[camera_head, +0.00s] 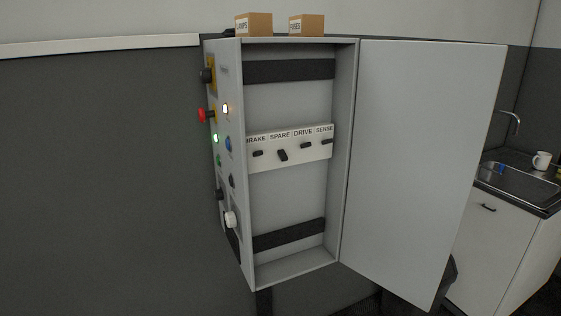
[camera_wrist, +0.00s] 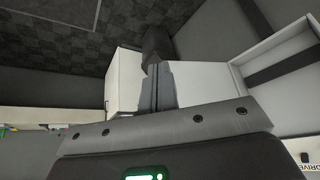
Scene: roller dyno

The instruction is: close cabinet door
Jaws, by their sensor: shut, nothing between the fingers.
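The grey wall cabinet (camera_head: 290,100) stands open in the head view, with its inside showing. Its door (camera_head: 420,160) is hinged on the cabinet's right edge and swung wide out to the right. In the wrist view, the pale door (camera_wrist: 205,82) lies just right of my gripper (camera_wrist: 163,82), next to the cabinet's open inside (camera_wrist: 280,50). My gripper's fingers are together and empty. I cannot tell whether they touch the door. My gripper does not show in the head view.
Inside the cabinet is a labelled switch panel (camera_head: 290,147). The left side carries a red button (camera_head: 204,115) and lamps. Two boxes (camera_head: 254,24) (camera_head: 306,25) sit on top. A sink unit (camera_head: 500,235) stands behind the door at right; a dark bin (camera_head: 449,272) is partly hidden.

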